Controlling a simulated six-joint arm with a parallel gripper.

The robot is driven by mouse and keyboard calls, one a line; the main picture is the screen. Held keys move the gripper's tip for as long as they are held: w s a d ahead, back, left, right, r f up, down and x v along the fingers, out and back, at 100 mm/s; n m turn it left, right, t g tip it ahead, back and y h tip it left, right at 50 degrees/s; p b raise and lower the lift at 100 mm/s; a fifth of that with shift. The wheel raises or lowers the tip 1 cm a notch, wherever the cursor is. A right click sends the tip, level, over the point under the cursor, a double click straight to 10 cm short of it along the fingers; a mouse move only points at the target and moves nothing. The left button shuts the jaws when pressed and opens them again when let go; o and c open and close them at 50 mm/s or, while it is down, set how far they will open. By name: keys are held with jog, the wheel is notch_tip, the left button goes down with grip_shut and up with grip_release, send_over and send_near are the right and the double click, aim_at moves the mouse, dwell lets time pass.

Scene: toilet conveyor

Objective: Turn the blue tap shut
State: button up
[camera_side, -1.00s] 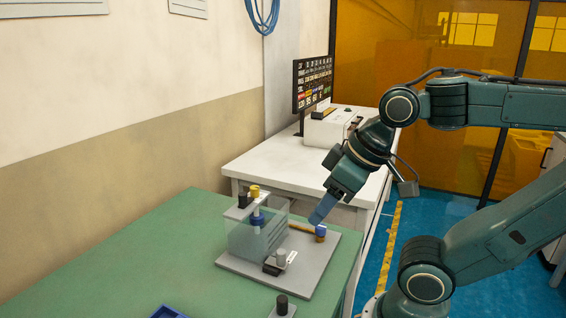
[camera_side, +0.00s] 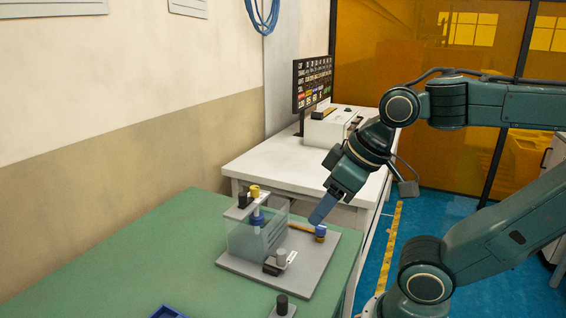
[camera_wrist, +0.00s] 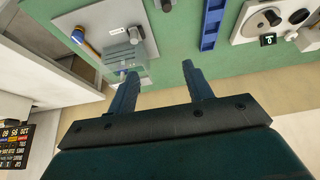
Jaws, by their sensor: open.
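The blue tap (camera_side: 320,229) is a small blue cap on a brass fitting, at the end of a brass pipe from the clear tank (camera_side: 245,235). In the wrist view the blue tap (camera_wrist: 78,36) shows at the upper left, beyond the left finger. My gripper (camera_side: 317,219) points down at an angle, its blue fingers close by the tap in the side view. In the wrist view my gripper (camera_wrist: 160,69) is open with nothing between its fingers, and the tap lies outside them. Contact with the tap cannot be told.
The tank stands on a grey baseplate (camera_side: 322,268) with a yellow knob (camera_side: 254,190) on top. A grey-topped block (camera_side: 281,256) sits at its front. A black knob (camera_side: 282,303) and a blue tray (camera_side: 168,312) are nearer the camera. The green table's left side is clear.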

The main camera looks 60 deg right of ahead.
jog(key=shift+w+d, duration=0.1)
jog(key=n+g, duration=0.3)
jog(key=g, duration=0.3)
send_over(321, 226)
notch_tip(321, 226, down, 8)
jog(key=shift+f, duration=0.1)
notch_tip(321, 226, down, 14)
jog(key=shift+r, duration=0.1)
dwell(0.4)
